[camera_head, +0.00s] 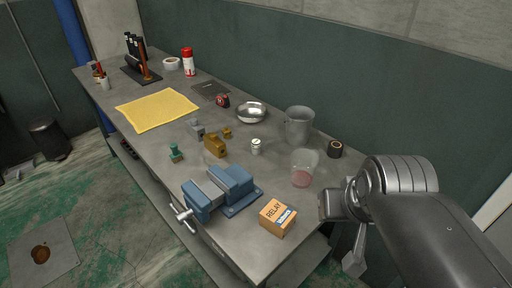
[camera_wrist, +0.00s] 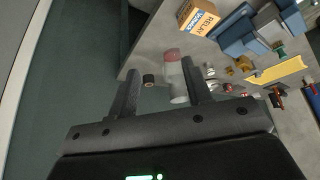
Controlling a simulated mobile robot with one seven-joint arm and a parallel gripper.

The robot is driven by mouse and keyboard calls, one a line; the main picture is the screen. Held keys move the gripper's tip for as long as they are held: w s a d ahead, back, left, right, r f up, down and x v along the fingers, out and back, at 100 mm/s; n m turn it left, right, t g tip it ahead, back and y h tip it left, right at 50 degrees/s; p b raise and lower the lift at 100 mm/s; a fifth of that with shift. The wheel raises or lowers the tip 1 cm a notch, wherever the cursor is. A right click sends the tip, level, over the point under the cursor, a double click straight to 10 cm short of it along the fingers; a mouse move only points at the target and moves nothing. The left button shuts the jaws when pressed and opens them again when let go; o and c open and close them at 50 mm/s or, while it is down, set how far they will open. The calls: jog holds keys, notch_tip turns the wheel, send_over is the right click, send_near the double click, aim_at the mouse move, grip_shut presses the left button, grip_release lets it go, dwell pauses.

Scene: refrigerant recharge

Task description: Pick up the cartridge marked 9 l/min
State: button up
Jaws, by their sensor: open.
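No marking reading 9 l/min is legible in either view, so I cannot tell for sure which item is the cartridge. A small white cylinder with a dark mark on top (camera_head: 256,146) stands upright mid-bench. Near it are a brass block (camera_head: 214,146), a small brass piece (camera_head: 228,132), a grey fitting (camera_head: 196,128) and a green piece (camera_head: 176,153). My gripper (camera_wrist: 160,65) is open and empty, its two fingers apart in the wrist view. In the head view it is at the lower right, beyond the bench's right end, well away from these pieces.
The blue vise (camera_head: 221,189) and RELAY box (camera_head: 278,217) stand at the near end. A clear cup with a red bottom (camera_head: 303,168), grey bucket (camera_head: 299,124), black roll (camera_head: 335,149) and metal bowl (camera_head: 251,112) line the wall side. A yellow cloth (camera_head: 157,109) lies farther back.

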jog(key=shift+o, duration=1.3)
jog(key=shift+w, duration=0.1)
jog(key=n+g+y, duration=0.1)
jog(key=n+y, duration=0.1)
jog(key=n, duration=0.2)
send_over(256, 142)
jog(key=s, duration=0.3)
notch_tip(256, 142, down, 13)
jog(key=x, duration=0.3)
jog(key=d+x, duration=0.1)
jog(key=x, duration=0.1)
jog(key=shift+a+f, duration=0.1)
jog(key=shift+f, duration=0.4)
jog(key=shift+d+x, duration=0.2)
jog(key=shift+x, duration=1.15)
jog(key=shift+d+x, duration=0.25)
jog(key=shift+x, duration=1.05)
jog(key=shift+s+f, duration=0.1)
